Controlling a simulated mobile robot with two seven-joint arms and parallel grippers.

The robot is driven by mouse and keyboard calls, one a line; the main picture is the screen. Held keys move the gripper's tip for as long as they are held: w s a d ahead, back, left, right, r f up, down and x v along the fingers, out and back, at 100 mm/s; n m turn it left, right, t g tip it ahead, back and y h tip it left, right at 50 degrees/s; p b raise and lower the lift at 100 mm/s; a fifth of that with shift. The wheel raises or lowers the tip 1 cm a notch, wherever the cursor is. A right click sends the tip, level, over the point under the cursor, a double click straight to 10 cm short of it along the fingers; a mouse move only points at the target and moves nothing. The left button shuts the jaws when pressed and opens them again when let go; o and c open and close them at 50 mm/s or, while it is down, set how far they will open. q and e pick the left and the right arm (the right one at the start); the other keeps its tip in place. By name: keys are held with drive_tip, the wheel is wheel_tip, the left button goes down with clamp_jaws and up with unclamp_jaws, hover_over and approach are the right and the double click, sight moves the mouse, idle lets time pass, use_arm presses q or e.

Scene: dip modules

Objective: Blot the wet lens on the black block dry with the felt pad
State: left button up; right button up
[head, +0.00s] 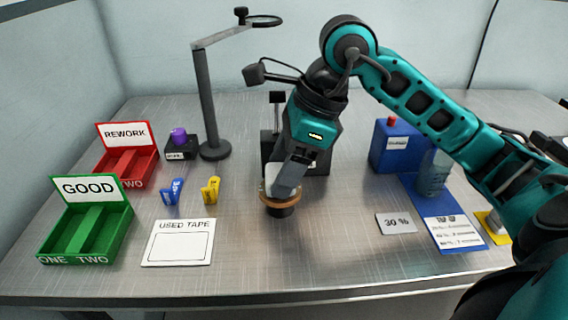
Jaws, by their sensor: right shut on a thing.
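My right gripper (281,187) is low over the middle of the table, pointing down. It is shut on a round thing with a copper-brown rim (268,200) and a dark lower part, partly hidden by the fingers. I cannot tell whether this is the felt pad, or whether it touches the table. A larger black block (318,164) stands behind my right gripper, mostly hidden. I cannot make out a lens or any wetness. My left gripper is not in view.
A grey post (205,105) carries an arm and ring. Left are a green GOOD tray (124,222), a red REWORK tray (150,165), blue and yellow clips and a USED TAPE card (151,248).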

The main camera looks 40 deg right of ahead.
drive_tip(key=shift+f, duration=0.3)
idle(0.5)
idle(1.0)
idle(0.5)
